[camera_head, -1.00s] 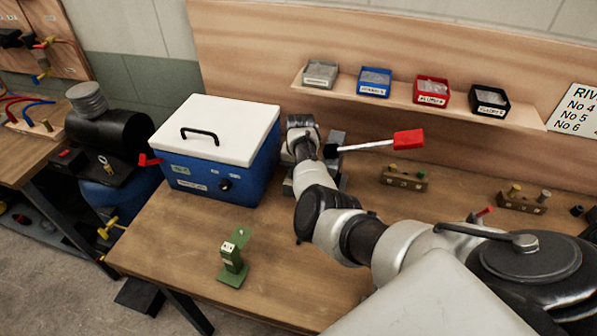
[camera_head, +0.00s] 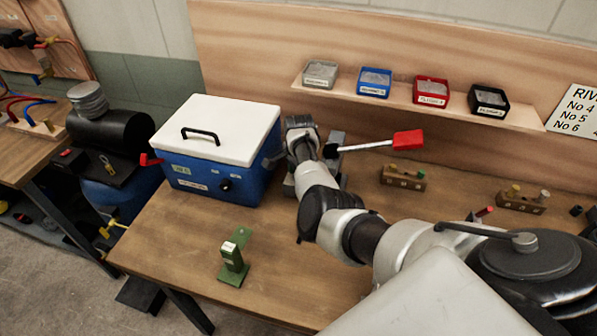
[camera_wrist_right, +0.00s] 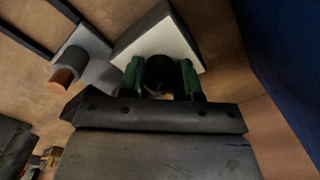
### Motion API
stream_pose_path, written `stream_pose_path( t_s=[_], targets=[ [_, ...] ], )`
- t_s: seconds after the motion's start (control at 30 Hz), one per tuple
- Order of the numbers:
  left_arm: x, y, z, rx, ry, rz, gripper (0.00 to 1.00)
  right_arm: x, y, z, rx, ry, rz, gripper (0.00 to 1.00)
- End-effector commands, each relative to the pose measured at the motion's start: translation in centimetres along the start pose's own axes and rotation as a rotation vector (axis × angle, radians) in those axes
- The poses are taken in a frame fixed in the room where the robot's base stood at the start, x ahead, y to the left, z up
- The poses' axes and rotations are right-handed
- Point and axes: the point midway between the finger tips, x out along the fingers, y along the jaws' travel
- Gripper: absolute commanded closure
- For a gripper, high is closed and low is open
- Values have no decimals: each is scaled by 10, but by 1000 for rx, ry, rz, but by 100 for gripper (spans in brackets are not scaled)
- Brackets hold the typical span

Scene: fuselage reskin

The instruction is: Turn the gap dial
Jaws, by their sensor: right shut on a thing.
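The gap dial appears to be a black round knob (camera_wrist_right: 159,72) in the right wrist view, in front of the white face of a grey block (camera_wrist_right: 160,40). My right gripper (camera_wrist_right: 160,82) has its green-padded fingers on either side of the knob and is shut on it. In the head view, the grey machine (camera_head: 336,142) with a red-handled lever (camera_head: 408,140) stands behind my right arm. My wrist hides most of the machine and the dial there. The left gripper is not in view.
A blue cooler (camera_head: 215,180) with a white lid stands close left of my right wrist. A green tool (camera_head: 233,262) stands at the table's front. Wooden blocks with pegs (camera_head: 403,178) lie right of the machine. Small bins (camera_head: 375,82) line the shelf above.

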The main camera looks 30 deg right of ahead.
Motion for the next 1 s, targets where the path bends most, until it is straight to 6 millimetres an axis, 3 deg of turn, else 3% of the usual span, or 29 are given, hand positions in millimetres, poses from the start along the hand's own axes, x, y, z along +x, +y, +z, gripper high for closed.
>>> stream_pose_path(
  t_s=[0.3,0.87,0.9,1.0],
  targets=[
    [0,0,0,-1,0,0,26,-2,-2,0,134,5,-5,90],
    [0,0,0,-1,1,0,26,-2,-2,0,166,6,-7,90],
    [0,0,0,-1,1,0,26,-2,-2,0,166,6,-7,65],
    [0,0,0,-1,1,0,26,-2,-2,0,166,6,-6,50]
  ],
)
